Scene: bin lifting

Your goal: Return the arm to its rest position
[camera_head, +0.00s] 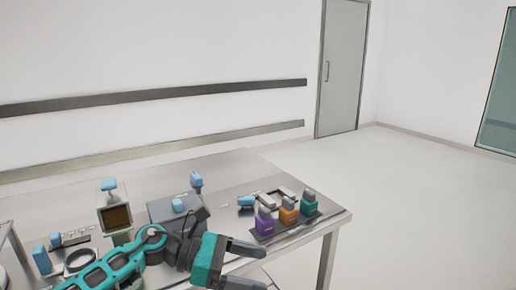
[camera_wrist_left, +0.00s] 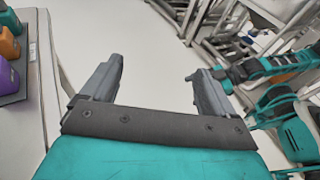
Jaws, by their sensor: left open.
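My left arm comes in from the bottom left of the head view over the table's front edge. Its gripper (camera_head: 262,269) is open, with nothing between the fingers. In the left wrist view the same gripper (camera_wrist_left: 155,72) shows its two fingers spread apart, with pale floor between them. It is apart from the coloured containers on the table. My right gripper cannot be made out in either view; teal arm links of mine (camera_wrist_left: 275,65) show at the right of the wrist view.
The metal table (camera_head: 235,172) carries purple (camera_head: 265,225), orange (camera_head: 288,213) and teal (camera_head: 308,206) containers near its right end. A grey box device (camera_head: 180,213) and a pale device with a dark window (camera_head: 116,216) stand farther left. Floor (camera_head: 430,200) right of the table is clear.

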